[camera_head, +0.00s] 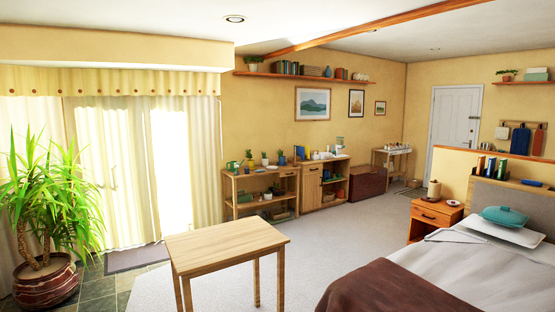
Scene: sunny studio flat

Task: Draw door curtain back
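Pale yellow curtains (106,150) hang across the glazed door at the left, under a matching valance (130,82) with a row of dots. Bright daylight comes through a gap or thin part (171,165) right of the middle. A narrow curtain panel (205,155) hangs at the right end by the wall. Part of the left curtain is hidden behind a large potted plant (48,205). Neither of my grippers is in view.
A small wooden table (227,245) stands in the foreground, right of the door. A dark mat (137,258) lies on floor tiles before the curtains. A bed (450,265) fills the lower right. Carpet (325,225) between table and bed is clear.

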